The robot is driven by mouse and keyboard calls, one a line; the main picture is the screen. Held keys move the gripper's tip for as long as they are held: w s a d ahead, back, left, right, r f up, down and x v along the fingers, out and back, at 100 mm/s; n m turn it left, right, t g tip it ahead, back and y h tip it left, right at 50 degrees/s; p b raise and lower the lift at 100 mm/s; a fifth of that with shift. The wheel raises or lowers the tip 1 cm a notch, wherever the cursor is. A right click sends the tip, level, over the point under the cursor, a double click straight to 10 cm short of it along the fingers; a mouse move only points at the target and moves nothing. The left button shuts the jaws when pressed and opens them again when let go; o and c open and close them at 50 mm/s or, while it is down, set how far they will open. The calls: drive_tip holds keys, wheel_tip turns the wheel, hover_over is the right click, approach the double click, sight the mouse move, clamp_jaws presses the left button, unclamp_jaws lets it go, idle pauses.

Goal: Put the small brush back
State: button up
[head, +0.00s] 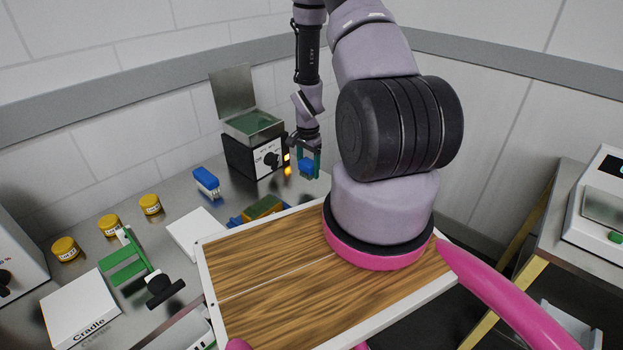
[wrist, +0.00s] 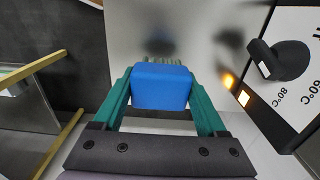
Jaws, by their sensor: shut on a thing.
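My gripper (head: 308,160) is beyond the wooden board, at the right end of the grey counter beside the heater box. Its two teal fingers are shut on a blue block-like body, which I take for the small brush (head: 306,168). In the wrist view the small brush (wrist: 161,87) sits squarely between the fingers, above the grey counter.
A heater box (head: 255,152) with a raised lid, dial and lit lamp stands close to my gripper. A white plate (head: 196,232), yellow jars (head: 150,204) and a green press (head: 122,266) are further left.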

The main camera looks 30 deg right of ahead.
sight(308, 188)
drive_tip(key=shift+a+f, duration=0.1)
drive_tip(key=shift+f, duration=2.35)
drive_tip(key=shift+f, duration=0.1)
drive_tip(key=o, duration=1.4)
wheel_tip(308, 188, up, 12)
drive_tip(key=shift+r, duration=0.2)
